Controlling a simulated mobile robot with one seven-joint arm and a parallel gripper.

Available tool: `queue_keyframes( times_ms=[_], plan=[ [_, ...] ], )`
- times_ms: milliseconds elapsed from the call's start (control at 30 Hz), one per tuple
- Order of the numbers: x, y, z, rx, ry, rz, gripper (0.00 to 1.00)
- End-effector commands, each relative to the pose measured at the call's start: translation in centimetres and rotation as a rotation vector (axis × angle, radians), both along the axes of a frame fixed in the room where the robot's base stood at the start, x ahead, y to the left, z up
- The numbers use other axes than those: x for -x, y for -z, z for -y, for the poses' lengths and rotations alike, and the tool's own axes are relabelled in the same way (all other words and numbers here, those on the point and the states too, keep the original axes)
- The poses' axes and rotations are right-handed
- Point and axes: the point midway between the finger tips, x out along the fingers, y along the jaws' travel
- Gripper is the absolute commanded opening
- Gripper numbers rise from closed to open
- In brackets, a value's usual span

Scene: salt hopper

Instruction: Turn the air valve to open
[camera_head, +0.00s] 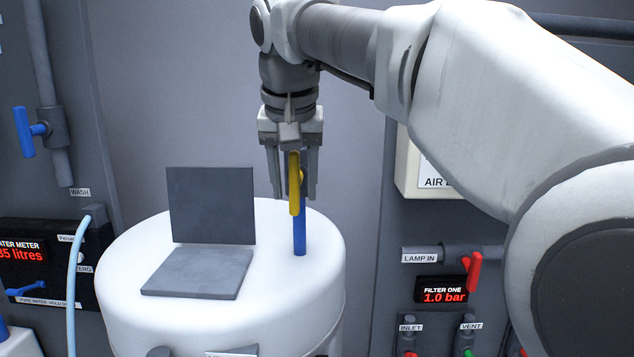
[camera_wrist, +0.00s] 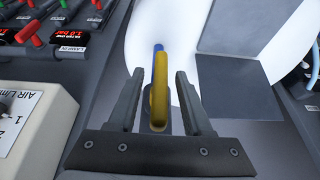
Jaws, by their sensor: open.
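A yellow valve handle (camera_head: 294,183) stands upright on a blue pipe (camera_head: 299,236) that rises from the white tank's top (camera_head: 320,262). I take it for the air valve, though no label on it shows. My gripper (camera_head: 291,190) points down over it with a finger on each side. In the wrist view, the yellow handle (camera_wrist: 159,92) lies between the two open fingers (camera_wrist: 159,85), with a gap visible on both sides. The blue pipe (camera_wrist: 158,48) shows beyond it. The gripper is open and holds nothing.
A dark grey hatch lid (camera_head: 211,205) stands open on the tank, left of the pipe, above a flat grey plate (camera_head: 197,272). A box marked AIR (camera_head: 412,165) is on the right wall. A red valve handle (camera_head: 474,271) and a blue one (camera_head: 27,132) flank the tank.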

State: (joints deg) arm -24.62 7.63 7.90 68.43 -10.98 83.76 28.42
Motion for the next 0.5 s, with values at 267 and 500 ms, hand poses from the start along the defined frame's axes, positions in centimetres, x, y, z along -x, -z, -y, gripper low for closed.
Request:
queue_keyframes(
  times_ms=[267, 500],
  plan=[
    [0.7, -1.8, 0.0, -0.002, -0.001, 0.003, 0.5],
    [2.4, -6.0, 0.1, -0.003, -0.002, 0.003, 0.5]
  ],
)
